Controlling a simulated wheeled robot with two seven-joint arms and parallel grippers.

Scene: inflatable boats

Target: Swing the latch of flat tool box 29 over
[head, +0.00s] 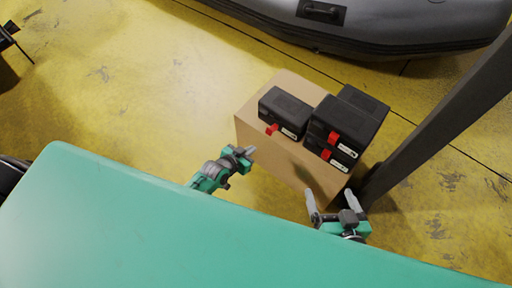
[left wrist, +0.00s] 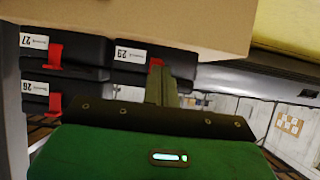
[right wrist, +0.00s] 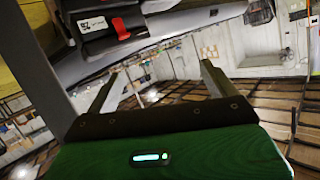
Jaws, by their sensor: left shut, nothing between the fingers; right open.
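Flat tool box 29 (head: 286,107) is black and sits on the left part of a cardboard box. Its red latch (head: 271,129) sticks out at the front, left of the white label. In the left wrist view box 29 (left wrist: 132,77) appears upside down, with its red latch (left wrist: 157,62) partly hidden behind my fingers. My left gripper (head: 251,152) is shut and empty, just in front of the latch; the head view shows a gap between them. My right gripper (head: 331,195) is open and empty, in front of the right stack.
Two stacked black tool boxes, 26 (head: 348,118) and 27 (left wrist: 90,50), with red latches, stand right of box 29. Another black box (head: 364,97) lies behind. The cardboard box (head: 262,142) carries them. A dark post (head: 440,120) rises at right; a grey boat (head: 400,25) lies behind.

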